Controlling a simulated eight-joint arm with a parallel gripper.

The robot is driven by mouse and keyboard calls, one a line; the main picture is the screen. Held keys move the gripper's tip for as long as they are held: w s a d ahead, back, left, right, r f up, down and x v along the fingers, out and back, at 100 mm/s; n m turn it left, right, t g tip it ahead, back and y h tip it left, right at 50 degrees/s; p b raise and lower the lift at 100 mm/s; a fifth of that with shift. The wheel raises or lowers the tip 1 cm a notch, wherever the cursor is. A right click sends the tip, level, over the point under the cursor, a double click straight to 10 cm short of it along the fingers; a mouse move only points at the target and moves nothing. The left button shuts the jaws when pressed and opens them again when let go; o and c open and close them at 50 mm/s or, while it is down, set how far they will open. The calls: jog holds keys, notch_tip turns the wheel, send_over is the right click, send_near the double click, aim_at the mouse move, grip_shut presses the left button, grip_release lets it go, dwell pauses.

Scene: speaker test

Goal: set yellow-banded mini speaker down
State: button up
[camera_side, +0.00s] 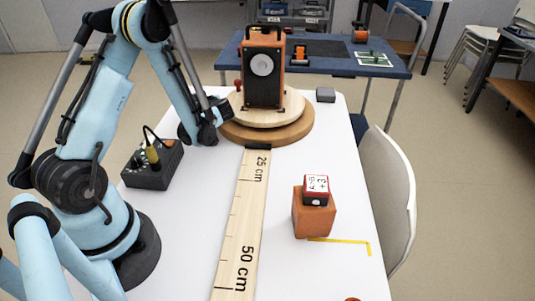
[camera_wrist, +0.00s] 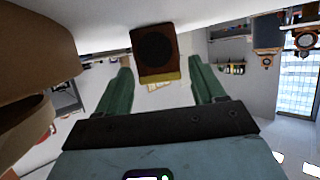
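The yellow-banded mini speaker (camera_wrist: 156,50) shows in the wrist view, brown with a dark round cone and a yellow band along its lower edge in the picture. That view looks upside down, and the speaker's upper edge in the picture meets the white tabletop (camera_wrist: 100,22). My gripper (camera_wrist: 160,68) has its two green fingers apart, one on each side of the speaker, with a visible gap on both sides. In the side view my gripper (camera_side: 208,124) is low over the table, left of the round wooden stand; the speaker is hidden there.
The wooden stand (camera_side: 290,134) carries a large orange speaker (camera_side: 264,65). A black box with a cable (camera_side: 152,172) stands left of the gripper. A ruler strip (camera_side: 243,225) runs forward. A red box (camera_side: 316,190) sits on an orange block (camera_side: 314,218) beside yellow tape (camera_side: 345,241).

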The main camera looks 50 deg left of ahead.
jog(key=shift+r, duration=0.1)
jog(key=shift+d+r, duration=0.15)
jog(key=s+d+r+m+t+h, duration=0.1)
jog(key=d+r+m+t+h, duration=0.1)
jog(key=d+m, duration=0.4)
jog(key=s+d+r+m+t+h, duration=0.1)
jog(key=d+r+m+h, duration=0.4)
jog(key=d, duration=0.9)
jog(key=s+d+r+m+t+h, duration=0.2)
jog(key=d+r+m+t+h, duration=0.2)
jog(key=d, duration=0.6)
jog(key=m+h, duration=0.2)
jog(key=m, duration=0.1)
jog(key=shift+d, duration=0.2)
jog(key=shift+s, duration=0.15)
